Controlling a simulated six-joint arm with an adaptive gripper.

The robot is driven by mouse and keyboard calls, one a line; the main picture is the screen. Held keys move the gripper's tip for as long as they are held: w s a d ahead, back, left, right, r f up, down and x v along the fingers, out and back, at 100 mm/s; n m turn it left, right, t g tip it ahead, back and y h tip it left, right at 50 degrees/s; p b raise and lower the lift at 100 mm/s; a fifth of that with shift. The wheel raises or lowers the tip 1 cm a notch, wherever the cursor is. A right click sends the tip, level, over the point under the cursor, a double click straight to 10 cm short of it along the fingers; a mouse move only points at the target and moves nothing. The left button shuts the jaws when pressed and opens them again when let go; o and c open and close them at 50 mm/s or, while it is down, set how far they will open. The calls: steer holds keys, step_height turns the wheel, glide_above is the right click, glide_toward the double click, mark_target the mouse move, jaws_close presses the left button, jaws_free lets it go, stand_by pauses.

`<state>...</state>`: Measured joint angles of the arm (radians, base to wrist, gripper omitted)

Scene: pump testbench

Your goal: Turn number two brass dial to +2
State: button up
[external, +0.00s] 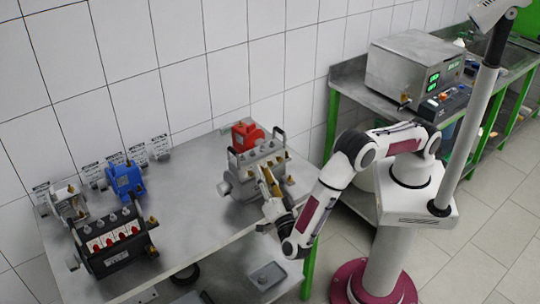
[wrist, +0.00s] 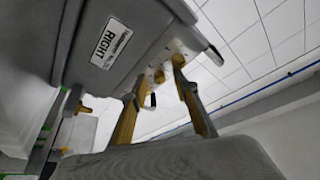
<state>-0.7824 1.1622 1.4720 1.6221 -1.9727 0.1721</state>
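The grey pump unit (external: 240,180) stands at the right end of the steel table, with several small brass dials on it. Their numbers and settings are too small to read. My gripper (external: 266,178) reaches the unit's front right side, hiding part of it. In the wrist view, my gripper's two golden fingers (wrist: 161,76) are apart, with a brass dial (wrist: 159,76) seen between their tips. Whether they touch it is unclear. The pump's grey body (wrist: 85,65), with a label reading RIGHT (wrist: 113,42), fills the upper left there.
A red part (external: 247,135) sits behind the pump unit. A black pump (external: 112,242), a blue pump (external: 125,180) and a silver one (external: 70,205) stand on the table's left. The table's middle (external: 185,215) is clear. A metal bath (external: 410,65) stands on the right bench.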

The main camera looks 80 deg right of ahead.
steer(key=shift+a, duration=0.15)
steer(key=shift+v, duration=2.3)
step_height(320, 180, up, 7)
steer(key=s+a+f+n+t+y, duration=0.1)
steer(key=s+f+y, duration=0.2)
steer(key=f+y, duration=0.1)
steer(key=shift+s+f+n+y, duration=0.25)
steer(key=shift+f+n+y, duration=0.15)
steer(key=shift+y, duration=0.4)
